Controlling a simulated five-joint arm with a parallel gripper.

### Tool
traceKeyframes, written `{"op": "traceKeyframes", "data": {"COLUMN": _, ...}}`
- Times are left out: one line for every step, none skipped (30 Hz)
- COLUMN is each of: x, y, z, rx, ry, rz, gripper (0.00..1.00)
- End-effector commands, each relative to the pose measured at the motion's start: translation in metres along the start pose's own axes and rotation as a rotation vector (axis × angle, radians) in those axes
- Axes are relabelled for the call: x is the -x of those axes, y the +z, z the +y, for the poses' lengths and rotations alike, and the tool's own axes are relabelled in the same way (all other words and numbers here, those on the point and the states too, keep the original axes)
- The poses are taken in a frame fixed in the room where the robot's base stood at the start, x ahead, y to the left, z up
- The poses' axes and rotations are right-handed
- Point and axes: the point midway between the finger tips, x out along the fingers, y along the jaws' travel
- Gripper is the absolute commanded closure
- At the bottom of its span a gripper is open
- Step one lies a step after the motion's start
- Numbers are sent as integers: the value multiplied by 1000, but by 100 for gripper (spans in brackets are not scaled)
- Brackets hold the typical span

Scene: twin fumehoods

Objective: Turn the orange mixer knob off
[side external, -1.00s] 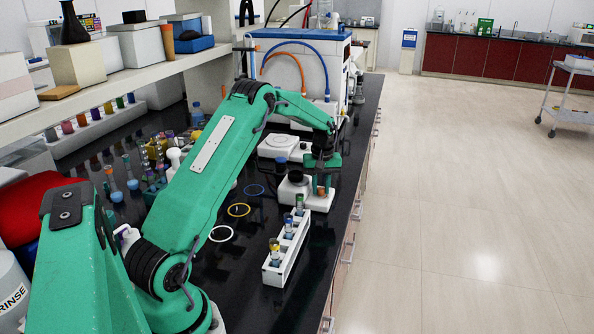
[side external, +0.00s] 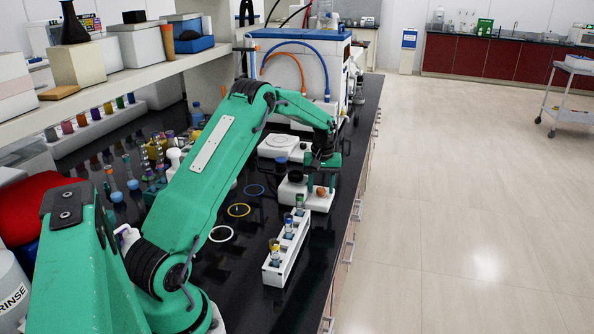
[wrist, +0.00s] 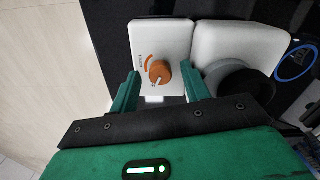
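The orange mixer knob (wrist: 160,73) sits on the white front part of the mixer (wrist: 162,38) in the wrist view. A pale pointer on the knob aims toward the lower left in that view. In the side external view the knob (side external: 321,191) shows on the white mixer base (side external: 318,203). My gripper (wrist: 160,88) is open, its two green fingers on either side of the knob in the wrist view, apart from it. In the side external view my gripper (side external: 318,182) is above the mixer. Whether the fingertips reach knob height is unclear.
The mixer's dark round top (wrist: 238,85) is close beside the right finger. A white rack with vials (side external: 286,248) stands nearer the camera. Blue, yellow and white rings (side external: 221,234) lie on the black bench. The bench edge is close on the right.

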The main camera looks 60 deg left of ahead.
Motion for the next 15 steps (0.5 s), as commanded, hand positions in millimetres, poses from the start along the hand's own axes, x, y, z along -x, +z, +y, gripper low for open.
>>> {"op": "traceKeyframes", "data": {"x": -6, "y": 0, "z": -2, "rx": -29, "ry": -1, "rz": -3, "gripper": 54}}
{"op": "traceKeyframes", "data": {"x": -6, "y": 0, "z": -2, "rx": -48, "ry": -1, "rz": -3, "gripper": 54}}
{"op": "traceKeyframes", "data": {"x": -6, "y": 0, "z": -2, "rx": -74, "ry": -1, "rz": -3, "gripper": 54}}
{"op": "traceKeyframes", "data": {"x": -6, "y": 0, "z": -2, "rx": -95, "ry": -1, "rz": -3, "gripper": 54}}
{"op": "traceKeyframes", "data": {"x": -6, "y": 0, "z": -2, "rx": -115, "ry": -1, "rz": -3, "gripper": 54}}
{"op": "traceKeyframes", "data": {"x": -7, "y": 0, "z": -2, "rx": -142, "ry": -1, "rz": -3, "gripper": 54}}
{"op": "traceKeyframes", "data": {"x": -7, "y": 0, "z": -2, "rx": -162, "ry": -1, "rz": -3, "gripper": 54}}
{"op": "traceKeyframes", "data": {"x": -7, "y": 0, "z": -2, "rx": -183, "ry": -1, "rz": -3, "gripper": 54}}
{"op": "traceKeyframes", "data": {"x": -7, "y": 0, "z": -2, "rx": -209, "ry": -1, "rz": -3, "gripper": 54}}
{"op": "traceKeyframes", "data": {"x": -7, "y": 0, "z": -2, "rx": -229, "ry": -1, "rz": -3, "gripper": 54}}
{"op": "traceKeyframes", "data": {"x": -7, "y": 0, "z": -2, "rx": -250, "ry": -1, "rz": -3, "gripper": 54}}
{"op": "traceKeyframes", "data": {"x": -7, "y": 0, "z": -2, "rx": -277, "ry": -1, "rz": -3, "gripper": 54}}
{"op": "traceKeyframes", "data": {"x": -7, "y": 0, "z": -2, "rx": -296, "ry": -1, "rz": -3, "gripper": 54}}
{"op": "traceKeyframes", "data": {"x": -7, "y": 0, "z": -2, "rx": -317, "ry": -1, "rz": -3, "gripper": 54}}
{"op": "traceKeyframes", "data": {"x": -7, "y": 0, "z": -2, "rx": -344, "ry": -1, "rz": -3, "gripper": 54}}
